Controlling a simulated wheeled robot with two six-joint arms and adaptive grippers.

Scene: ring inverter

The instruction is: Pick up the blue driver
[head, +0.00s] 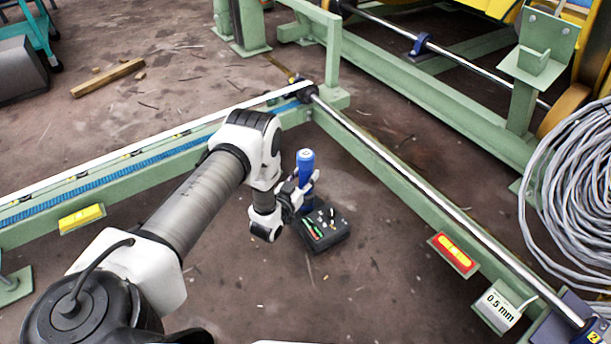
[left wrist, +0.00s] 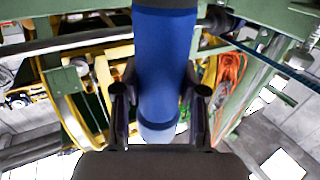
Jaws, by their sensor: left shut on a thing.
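The blue driver (head: 306,163) stands upright in the head view, just right of my left arm's end and over the black tool box. My left gripper (head: 301,192) is shut on it from the left side. In the left wrist view the blue driver (left wrist: 163,60) fills the middle, and the two dark fingers of my left gripper (left wrist: 160,103) lie on either side of it. The driver's lower end is hidden in the head view, so I cannot tell whether it still touches the box. My right gripper is not in view.
The black tool box (head: 333,234) with small coloured tools sits on the brown floor. Green rails (head: 400,188) with a steel shaft run along the right and behind. A grey cable coil (head: 580,190) is at far right. Floor in front of the box is clear.

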